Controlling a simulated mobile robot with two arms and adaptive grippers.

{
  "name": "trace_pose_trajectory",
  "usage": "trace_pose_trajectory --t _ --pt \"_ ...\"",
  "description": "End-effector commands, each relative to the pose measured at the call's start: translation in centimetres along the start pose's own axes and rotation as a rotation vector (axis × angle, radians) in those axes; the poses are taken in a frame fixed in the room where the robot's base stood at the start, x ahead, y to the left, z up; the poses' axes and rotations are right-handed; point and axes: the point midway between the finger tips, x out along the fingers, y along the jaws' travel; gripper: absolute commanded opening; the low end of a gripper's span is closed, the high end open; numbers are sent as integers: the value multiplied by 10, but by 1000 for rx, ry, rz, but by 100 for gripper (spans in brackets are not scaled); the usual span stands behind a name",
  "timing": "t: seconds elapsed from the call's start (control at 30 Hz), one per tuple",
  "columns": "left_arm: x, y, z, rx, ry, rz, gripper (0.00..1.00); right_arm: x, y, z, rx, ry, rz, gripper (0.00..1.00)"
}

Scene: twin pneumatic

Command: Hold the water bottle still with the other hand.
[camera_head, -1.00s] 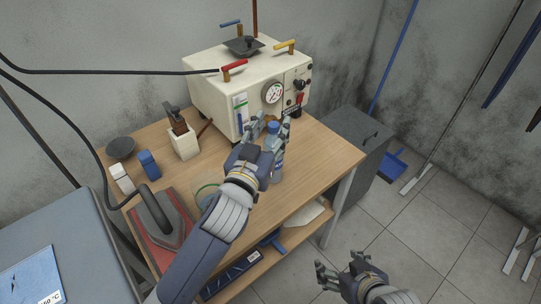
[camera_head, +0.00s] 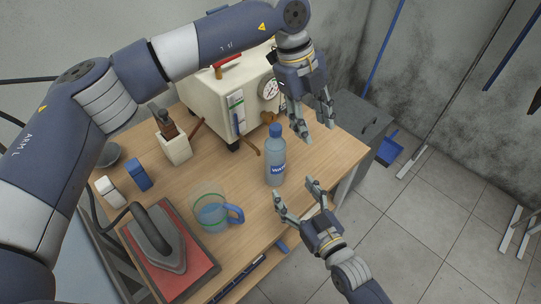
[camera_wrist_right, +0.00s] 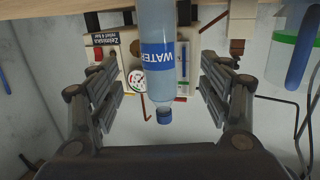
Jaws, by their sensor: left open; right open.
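The water bottle (camera_head: 275,160), clear with a blue cap and label, stands upright on the wooden table near its front right edge. My right gripper (camera_head: 295,190) is open in front of the bottle, with its fingertips low and pointing towards it. In the right wrist view the bottle (camera_wrist_right: 165,60) appears upside down between the spread fingers, with clear gaps on both sides. My left gripper (camera_head: 316,122) is open and empty, up and to the right of the bottle cap, with its fingers pointing down. Neither gripper visibly touches the bottle.
A cream machine (camera_head: 228,97) with a gauge stands behind the bottle. A jug (camera_head: 212,214) with a blue handle is left of it. An iron (camera_head: 160,246) rests on a red pad at the front left. A grey cabinet (camera_head: 358,122) stands right of the table.

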Motion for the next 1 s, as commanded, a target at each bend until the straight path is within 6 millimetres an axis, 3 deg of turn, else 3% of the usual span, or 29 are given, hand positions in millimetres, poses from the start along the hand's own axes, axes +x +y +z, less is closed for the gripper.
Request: trace_pose_trajectory --t 0.03,0.1,0.23,0.43,0.8,1.0 --pt "-16 8 21 -46 -85 48 41 1 0 -1 -2 20 0 71" --pt "-31 19 41 -101 -168 99 41 1 1 -3 -3 42 2 71" --pt "-49 30 60 -162 -252 149 41 2 2 -6 -4 65 4 71" --pt "-53 34 64 -177 -270 160 41 19 2 -8 -4 74 5 71" --pt "-52 33 63 -174 -266 158 41 84 2 -13 -4 72 4 71" --pt "-52 33 63 -174 -265 158 41 104 2 -14 -4 70 4 71"
